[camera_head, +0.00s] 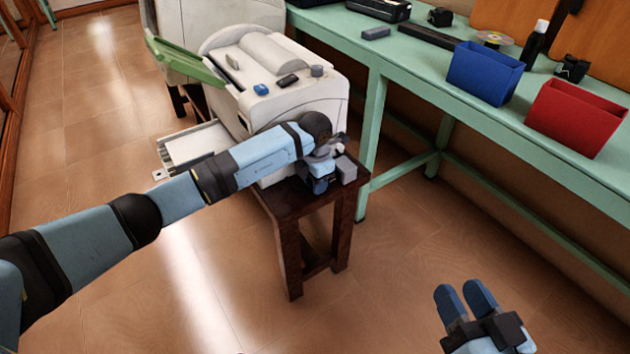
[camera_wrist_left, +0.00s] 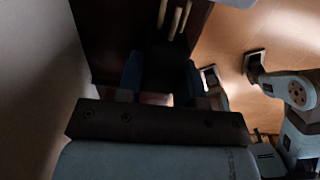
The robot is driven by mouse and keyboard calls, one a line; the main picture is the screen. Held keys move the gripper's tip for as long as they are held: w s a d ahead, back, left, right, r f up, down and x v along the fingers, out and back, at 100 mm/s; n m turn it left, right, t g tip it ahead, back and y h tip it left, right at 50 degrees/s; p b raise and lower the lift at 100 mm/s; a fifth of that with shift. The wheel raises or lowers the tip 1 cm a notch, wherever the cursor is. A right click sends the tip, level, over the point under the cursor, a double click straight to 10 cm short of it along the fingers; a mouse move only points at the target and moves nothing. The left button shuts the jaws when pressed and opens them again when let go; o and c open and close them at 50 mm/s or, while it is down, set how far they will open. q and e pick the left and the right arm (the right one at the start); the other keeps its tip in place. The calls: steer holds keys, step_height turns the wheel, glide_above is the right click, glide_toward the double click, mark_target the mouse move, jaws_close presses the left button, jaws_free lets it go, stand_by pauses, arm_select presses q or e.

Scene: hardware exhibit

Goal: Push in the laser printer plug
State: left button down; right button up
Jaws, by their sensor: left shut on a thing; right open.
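The white laser printer (camera_head: 270,85) stands on a small dark wooden table (camera_head: 290,215) in the head view. My left gripper (camera_head: 320,180) is low at the printer's right side, just above the table top. A small grey block (camera_head: 346,169) sits beside it at the table's corner. In the left wrist view the blue fingers of my left gripper (camera_wrist_left: 162,78) are closed around a dark, shadowed thing, which seems to be the plug (camera_wrist_left: 165,62). Pale rods (camera_wrist_left: 175,20) show just beyond it. The socket cannot be made out. My right gripper (camera_head: 466,298) is open and empty over the floor.
A long green workbench (camera_head: 400,60) runs along the right, with a blue bin (camera_head: 484,73), a red bin (camera_head: 575,118) and small devices on it. A green lid (camera_head: 185,60) and a pale tray (camera_head: 197,148) stick out from the printer. The floor in front is clear.

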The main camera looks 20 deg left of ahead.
arm_select(q)
steer(key=w+d, duration=0.2)
steer(key=shift+w+b, duration=0.35)
steer(key=shift+b, duration=0.05)
steer(key=shift+r, duration=0.15)
arm_select(e)
steer(key=shift+s+f, duration=0.1)
steer(key=shift+f, duration=0.4)
arm_select(q)
steer(key=c, duration=1)
jaws_free()
steer(key=shift+c, duration=0.2)
steer(key=shift+o, duration=1.4)
steer(key=shift+w+d, duration=0.1)
steer(key=shift+d, duration=0.05)
step_height(320, 180, up, 14)
steer(key=p, duration=0.4)
steer(key=shift+p, duration=0.3)
arm_select(e)
step_height(320, 180, up, 7)
steer(key=t, duration=0.2)
steer(key=shift+d+f+m, duration=0.15)
steer(key=shift+d+m, duration=0.1)
steer(key=shift+m, duration=0.05)
